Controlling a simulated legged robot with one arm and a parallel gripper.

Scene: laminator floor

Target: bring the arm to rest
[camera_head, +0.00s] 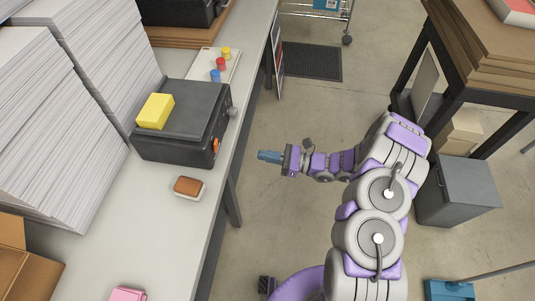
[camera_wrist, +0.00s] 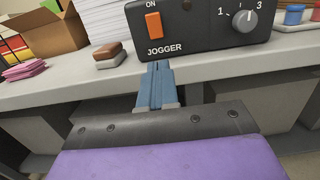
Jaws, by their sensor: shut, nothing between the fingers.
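My gripper (camera_head: 268,156) is at the end of my purple and grey arm, which reaches left from the right of the head view. Its blue fingers are shut and empty, over the floor just off the table's front edge. In the wrist view my gripper (camera_wrist: 158,68) points at the lower front of the black jogger (camera_wrist: 200,28). I cannot tell the gap between them there, but the head view shows them apart. The jogger (camera_head: 180,142) stands on the white table (camera_head: 120,250) with a yellow block (camera_head: 155,110) on top.
A brown and white eraser-like block (camera_head: 188,187) and a pink stack (camera_head: 127,294) lie on the table. Tall paper stacks (camera_head: 75,150) stand behind. A tray with small coloured pots (camera_head: 221,63) is farther along. A grey bin (camera_head: 457,191) and a shelf stand right. Floor (camera_head: 285,210) near my gripper is clear.

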